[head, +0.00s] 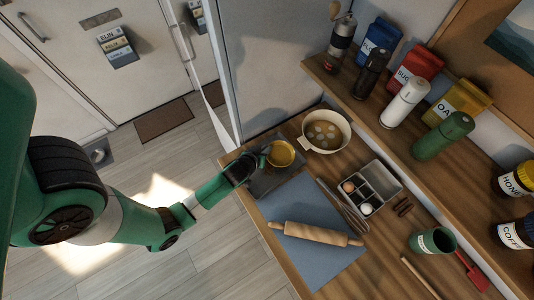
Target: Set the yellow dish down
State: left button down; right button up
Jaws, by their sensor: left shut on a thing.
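The yellow dish (281,153) is at the far left end of the wooden counter, over a dark flat slab (268,182). My left gripper (262,158) reaches in from the left and is shut on the dish's near-left side. The fingertips are small and partly hidden. I cannot tell whether the dish touches the slab or hangs just above it. My right gripper is not in view.
A cream pot (325,131) stands right behind the dish. A blue mat (310,255) with a rolling pin (318,234), a whisk (343,207) and a grey divided tray (373,186) lie nearby. A shelf (395,108) with bottles and bags runs along the wall.

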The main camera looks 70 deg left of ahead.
pick_arm(q)
jog(key=shift+w+a+f, duration=0.15)
jog(key=shift+w+f, duration=0.05)
jog(key=shift+f, duration=0.05)
notch_tip(320, 180, down, 4)
jog(key=shift+w+a+r+b, duration=0.15)
jog(key=shift+b, duration=0.6)
jog(key=c, duration=0.9)
grip_release()
jog(key=shift+c, duration=0.2)
jog(key=shift+r, duration=0.1)
jog(key=p+v, duration=0.2)
jog(key=v, duration=1)
jog(key=shift+p, duration=0.3)
